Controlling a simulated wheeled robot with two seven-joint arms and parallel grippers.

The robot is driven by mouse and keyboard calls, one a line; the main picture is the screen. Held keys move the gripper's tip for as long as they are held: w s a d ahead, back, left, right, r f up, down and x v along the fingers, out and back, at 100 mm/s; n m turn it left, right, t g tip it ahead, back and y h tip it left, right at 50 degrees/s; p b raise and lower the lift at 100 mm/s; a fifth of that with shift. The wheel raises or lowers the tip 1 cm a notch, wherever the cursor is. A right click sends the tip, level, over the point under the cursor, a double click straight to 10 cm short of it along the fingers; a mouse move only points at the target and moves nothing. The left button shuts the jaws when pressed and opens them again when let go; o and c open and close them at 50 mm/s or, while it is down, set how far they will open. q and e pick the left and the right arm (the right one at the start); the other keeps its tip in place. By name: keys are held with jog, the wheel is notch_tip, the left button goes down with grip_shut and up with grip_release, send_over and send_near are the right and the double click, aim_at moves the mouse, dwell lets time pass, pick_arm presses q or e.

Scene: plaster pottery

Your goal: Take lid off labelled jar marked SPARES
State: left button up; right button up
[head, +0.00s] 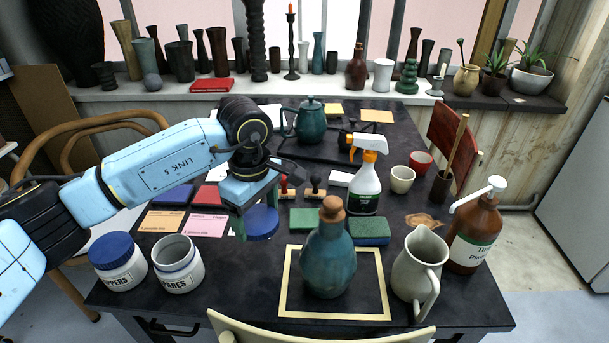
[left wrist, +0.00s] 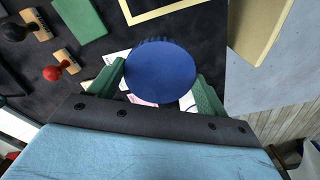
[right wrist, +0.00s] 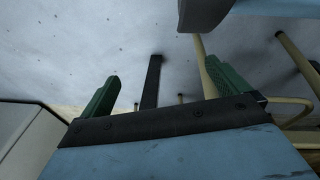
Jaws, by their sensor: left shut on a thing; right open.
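The SPARES jar (head: 178,272) is white and stands uncovered near the left front of the table, its open mouth showing. My left gripper (head: 250,222) is shut on a round blue lid (head: 263,223) and holds it to the right of the jar, apart from it. In the left wrist view the lid (left wrist: 160,70) sits between the green fingers. A second white jar (head: 119,268), its label partly seen as "PPERS", stands left of the SPARES jar with its blue lid on. My right gripper (right wrist: 155,95) is open and empty in the right wrist view, away from the tabletop.
A teal bottle (head: 328,262) with a cork stands inside a pale square outline (head: 284,290). A cream pitcher (head: 414,268) and a brown pump bottle (head: 474,235) are at the right. Stamps, cards and sponges lie behind. Bare tabletop (head: 238,285) lies right of the SPARES jar.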

pick_arm(q)
jog(key=shift+w+d+f+n+b, duration=0.1)
jog(key=shift+d+f+n+b, duration=0.1)
jog(key=shift+d+f+n, duration=0.25)
jog(key=shift+w+d+f+n+b, duration=0.1)
jog(key=shift+d+f+n+b, duration=0.1)
jog(key=shift+f+n, duration=0.3)
jog(key=b, duration=0.1)
send_over(270, 260)
notch_tip(270, 260, down, 6)
jog(key=shift+s+r, duration=0.1)
jog(key=shift+r, duration=0.1)
notch_tip(270, 260, down, 4)
jog(key=shift+f+b, duration=0.15)
jog(key=shift+b, duration=0.3)
pick_arm(e)
jog(key=w+r, duration=0.4)
jog(key=w, duration=0.1)
jog(key=shift+r+t, duration=0.3)
jog(key=shift+r, duration=0.1)
jog(key=shift+a, duration=0.1)
pick_arm(q)
jog(key=shift+f, duration=0.1)
jog(key=o, duration=1.1)
pick_arm(e)
jog(key=shift+w+a+r, duration=0.25)
jog(key=shift+r, duration=0.05)
